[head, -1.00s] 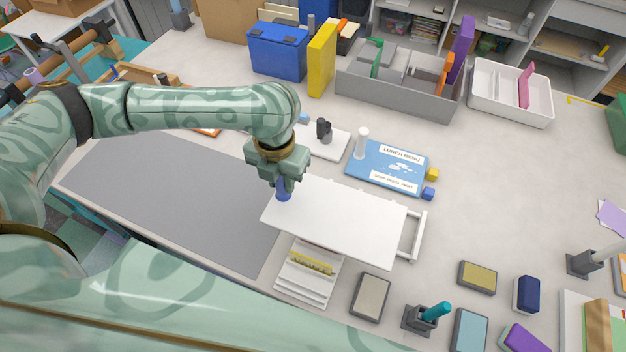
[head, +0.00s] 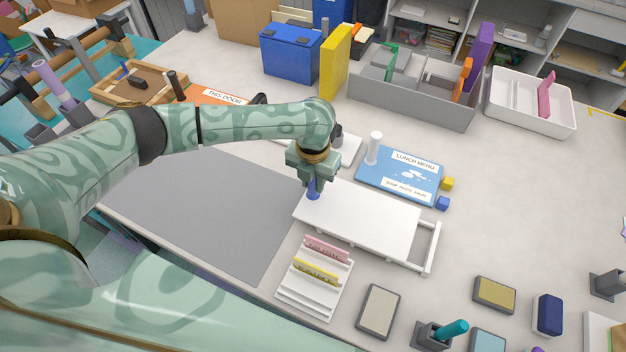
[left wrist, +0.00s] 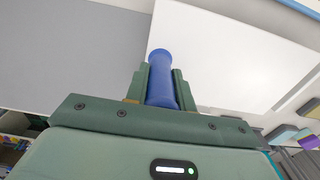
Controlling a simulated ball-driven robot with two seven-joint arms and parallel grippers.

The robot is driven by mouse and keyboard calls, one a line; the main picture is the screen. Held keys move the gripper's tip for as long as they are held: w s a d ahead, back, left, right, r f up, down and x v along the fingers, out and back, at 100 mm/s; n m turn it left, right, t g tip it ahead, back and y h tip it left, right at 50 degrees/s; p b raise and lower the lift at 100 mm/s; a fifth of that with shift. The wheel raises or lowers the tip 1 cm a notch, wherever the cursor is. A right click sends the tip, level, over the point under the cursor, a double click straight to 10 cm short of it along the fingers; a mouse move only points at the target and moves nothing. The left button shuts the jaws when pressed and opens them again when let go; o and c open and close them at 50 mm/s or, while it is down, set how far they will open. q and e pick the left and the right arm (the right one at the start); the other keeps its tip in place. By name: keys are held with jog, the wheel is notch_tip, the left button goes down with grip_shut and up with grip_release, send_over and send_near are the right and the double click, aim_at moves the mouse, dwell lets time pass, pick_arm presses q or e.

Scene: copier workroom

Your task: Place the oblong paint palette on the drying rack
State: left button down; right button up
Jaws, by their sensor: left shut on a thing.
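A plain white oblong board (head: 365,215), apparently the palette, has an upright blue grip (head: 313,190) at its left end. My left gripper (head: 313,180) is shut on this blue grip from above; the grip also shows between the fingers in the left wrist view (left wrist: 161,78). The board lies over a white frame with a rail (head: 432,247) at its right end, apparently the rack. The board hides most of the frame. I cannot tell whether the board rests on it or hangs just above. My right gripper is out of view.
A grey mat (head: 205,215) lies left of the board. A white stepped holder (head: 305,298) with pink and yellow signs stands in front. A blue lunch menu board (head: 400,175) and a white post (head: 373,148) are behind. Pads (head: 380,310) and a teal-handled tool (head: 450,330) stand front right.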

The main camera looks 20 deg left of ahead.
pick_arm(q)
jog(key=c, duration=1.2)
grip_release()
jog(key=shift+f, duration=0.1)
notch_tip(320, 180, up, 12)
jog(key=p, duration=0.3)
jog(key=shift+s, duration=0.1)
